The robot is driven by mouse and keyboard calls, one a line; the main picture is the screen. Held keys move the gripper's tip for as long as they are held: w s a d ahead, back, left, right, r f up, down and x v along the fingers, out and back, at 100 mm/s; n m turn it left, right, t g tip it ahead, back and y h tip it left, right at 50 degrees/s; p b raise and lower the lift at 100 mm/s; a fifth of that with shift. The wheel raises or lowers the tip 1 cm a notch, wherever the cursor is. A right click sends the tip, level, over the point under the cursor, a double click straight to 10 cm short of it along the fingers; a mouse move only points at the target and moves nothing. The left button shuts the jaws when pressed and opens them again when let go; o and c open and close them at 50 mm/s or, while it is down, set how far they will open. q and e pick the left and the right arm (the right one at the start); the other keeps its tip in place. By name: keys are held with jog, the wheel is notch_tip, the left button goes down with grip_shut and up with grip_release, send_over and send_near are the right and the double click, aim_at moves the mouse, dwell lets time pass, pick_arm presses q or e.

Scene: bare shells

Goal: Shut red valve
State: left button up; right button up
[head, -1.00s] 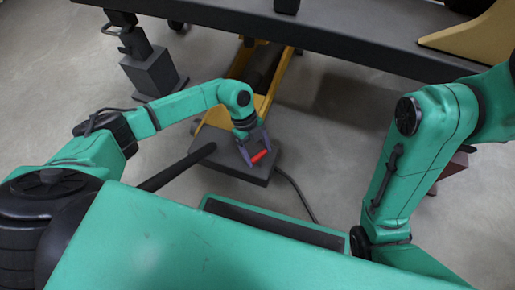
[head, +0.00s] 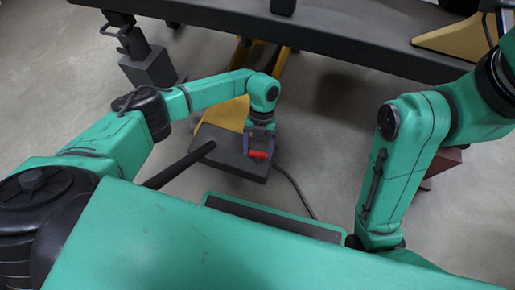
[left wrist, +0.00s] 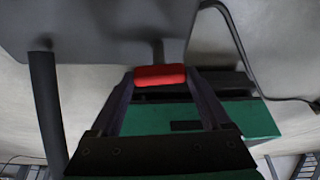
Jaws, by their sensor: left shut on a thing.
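The red valve handle (head: 258,155) is a short red bar at the dark grey box on the floor, seen in the middle of the head view. My left gripper (head: 259,152) reaches down to it, one finger at each end of the bar, and is shut on it. In the left wrist view the red handle (left wrist: 160,75) lies crosswise between the tips of my left gripper (left wrist: 161,78), with a thin grey stem behind it. My right arm shows at the right of the head view, but its gripper is hidden.
The grey box (head: 222,160) carries a dark lever bar (head: 180,166) at its left and a cable (head: 297,190) at its right. A yellow frame (head: 236,112) stands behind it. A long dark table (head: 330,40) crosses the back. Bare floor (head: 325,150) lies right of the box.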

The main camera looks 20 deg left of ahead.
pick_arm(q)
jog(key=shift+m+y, duration=0.4)
jog(key=shift+m, duration=0.7)
jog(key=o, duration=1.2)
